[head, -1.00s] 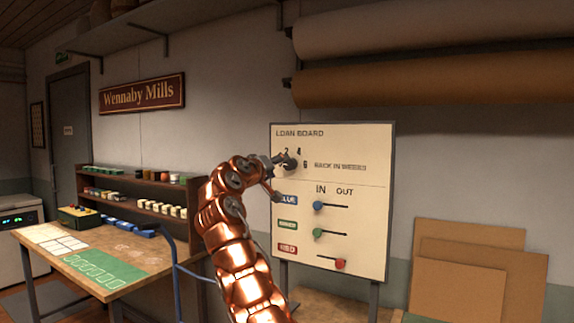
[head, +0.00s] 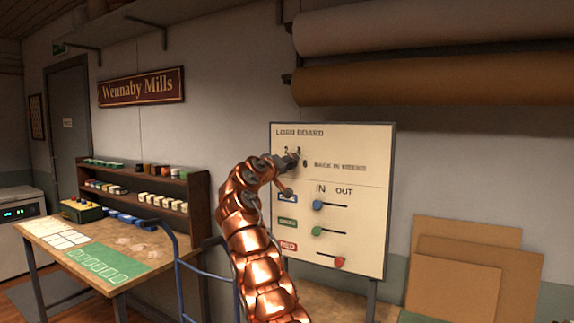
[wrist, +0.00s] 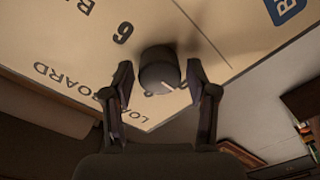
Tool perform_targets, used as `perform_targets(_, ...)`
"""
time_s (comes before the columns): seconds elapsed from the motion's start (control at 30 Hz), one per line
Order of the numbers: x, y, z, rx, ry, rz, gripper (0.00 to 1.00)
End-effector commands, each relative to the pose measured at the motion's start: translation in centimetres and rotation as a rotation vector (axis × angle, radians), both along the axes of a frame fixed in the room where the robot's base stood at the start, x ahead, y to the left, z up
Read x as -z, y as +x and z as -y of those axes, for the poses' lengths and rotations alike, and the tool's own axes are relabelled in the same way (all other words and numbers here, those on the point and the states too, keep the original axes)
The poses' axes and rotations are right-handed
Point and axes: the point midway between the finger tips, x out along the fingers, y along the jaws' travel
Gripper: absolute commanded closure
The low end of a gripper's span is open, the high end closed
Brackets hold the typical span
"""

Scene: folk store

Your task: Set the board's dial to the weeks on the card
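The loan board (head: 350,150) stands upright, with a dark round dial (wrist: 158,68) near its top left. The figures 2, 4 and 6 stand around the dial in the head view. I cannot tell which figure the mark points at. My gripper (wrist: 160,82) is open, one finger on each side of the dial, with gaps visible on both sides. It also shows at the dial in the head view (head: 287,163). No card can be made out.
Below the dial are blue (head: 318,205), green (head: 316,231) and red (head: 339,262) sliders; blue and green sit under IN, red toward OUT. A worktable (head: 115,283) with a shelf rack (head: 195,195) is at left. Brown panels (head: 465,270) lean at right.

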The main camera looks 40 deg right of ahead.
Motion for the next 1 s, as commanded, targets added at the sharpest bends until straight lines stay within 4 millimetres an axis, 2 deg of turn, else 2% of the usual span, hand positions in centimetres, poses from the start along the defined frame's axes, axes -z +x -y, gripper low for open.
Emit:
perform_targets(0.07, 0.0, 0.0, 0.0, 0.0, 0.0, 0.0, 0.54)
perform_targets(0.43, -0.01, 0.02, -0.02, 0.0, 0.0, 0.0, 0.92)
perform_targets(0.77, 0.08, 0.16, -0.17, -0.004, 0.014, 0.045, 0.92)
perform_targets(1.0, 0.04, 0.18, -0.23, -0.005, 0.056, 0.182, 0.92)
